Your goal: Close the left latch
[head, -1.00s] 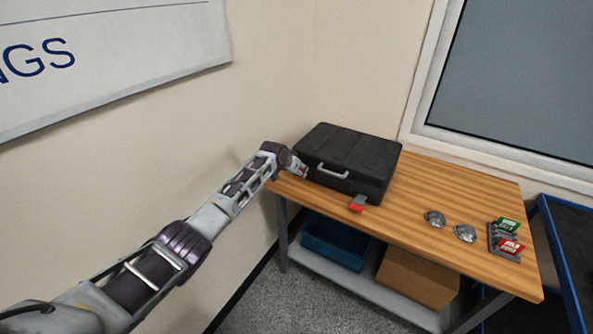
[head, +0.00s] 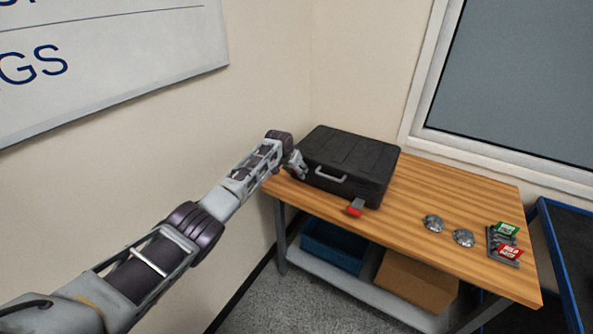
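A black hard case (head: 350,160) lies with its lid down on the wooden table, its grey handle (head: 331,174) facing front. On the case's front, right of the handle, a latch with a red tip (head: 355,208) sticks out. My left gripper (head: 301,172) is at the front left corner of the case, left of the handle. The left latch is not visible; the gripper seems to cover that spot. The gripper is small and seen from behind, so I cannot tell whether its fingers are open or touching the case. My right gripper is not in view.
The wooden table (head: 415,228) has free room right of the case. Two round metal parts (head: 433,223) and a small rack with green and red tags (head: 503,243) stand there. A blue bin (head: 333,245) and a cardboard box (head: 415,283) sit on the shelf below. Walls stand close behind and left.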

